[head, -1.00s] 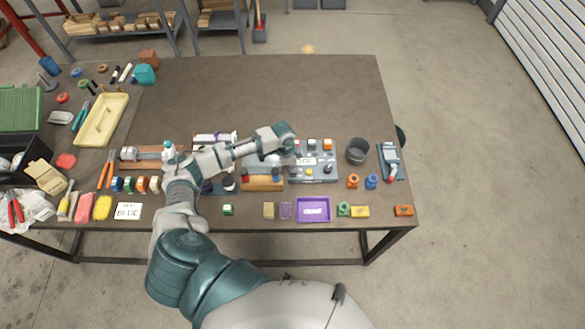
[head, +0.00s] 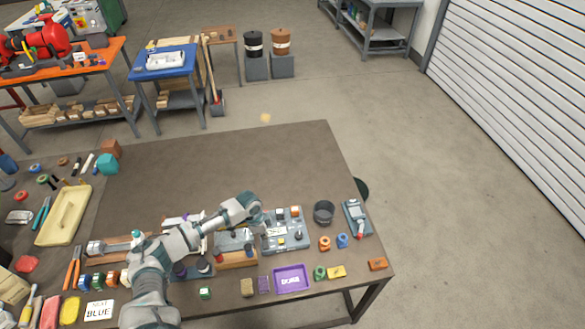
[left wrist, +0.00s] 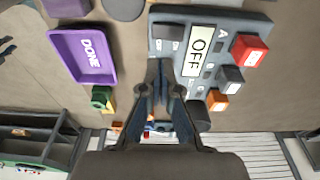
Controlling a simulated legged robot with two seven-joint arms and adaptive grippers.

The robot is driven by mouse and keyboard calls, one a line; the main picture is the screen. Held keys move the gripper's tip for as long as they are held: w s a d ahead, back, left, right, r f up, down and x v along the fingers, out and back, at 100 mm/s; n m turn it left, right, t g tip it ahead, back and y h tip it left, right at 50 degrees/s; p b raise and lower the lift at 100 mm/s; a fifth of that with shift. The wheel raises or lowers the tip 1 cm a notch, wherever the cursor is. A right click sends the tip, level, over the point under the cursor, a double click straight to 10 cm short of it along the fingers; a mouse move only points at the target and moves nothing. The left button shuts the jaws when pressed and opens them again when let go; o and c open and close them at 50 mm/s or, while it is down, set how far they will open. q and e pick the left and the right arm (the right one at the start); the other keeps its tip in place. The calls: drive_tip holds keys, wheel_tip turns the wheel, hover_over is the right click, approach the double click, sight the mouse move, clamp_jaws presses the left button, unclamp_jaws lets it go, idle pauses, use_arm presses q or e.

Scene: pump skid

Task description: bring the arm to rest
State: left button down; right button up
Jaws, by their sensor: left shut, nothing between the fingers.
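My left arm comes in from the lower left and reaches over the work table (head: 235,160). My left gripper (head: 264,226) is at the left part of the grey control panel (head: 296,243), partly hidden by my own wrist. In the left wrist view the gripper (left wrist: 161,72) is shut and empty, its fingers in front of the panel (left wrist: 262,22). The panel's display (left wrist: 198,50) reads OFF, with a red, a dark and an orange button beside it. I cannot tell whether the fingertips touch the panel. My right gripper is not in view.
A purple tray (head: 277,288) marked DONE lies at the front edge. A dark cup (head: 324,212) and a grey device (head: 357,218) stand right of the panel. Tools and a yellow tray (head: 52,237) crowd the left side. The table's back middle is clear.

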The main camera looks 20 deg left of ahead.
use_arm(q)
drive_tip(key=s+d+f+n+t+h, duration=0.1)
drive_tip(key=s+d+f+h, duration=0.15)
drive_tip(key=s+d, duration=1.3)
drive_tip(key=s+a+r+n+t+y, duration=0.1)
drive_tip(key=s+a+r+n+y, duration=0.15)
drive_tip(key=s+n, duration=0.3)
drive_tip(key=s+a+r+n+t+y, duration=0.1)
drive_tip(key=s+a+n, duration=0.3)
drive_tip(key=s, duration=0.2)
drive_tip(key=s+f+g+b, duration=0.25)
drive_tip(key=f+b, duration=0.25)
drive_tip(key=f, duration=2.9)
drive_tip(key=s+a+f+m+b, duration=0.1)
drive_tip(key=s+f+b, duration=0.3)
drive_tip(key=s+f, duration=1.3)
drive_tip(key=shift+a+y, duration=0.3)
drive_tip(key=shift+a, duration=0.55)
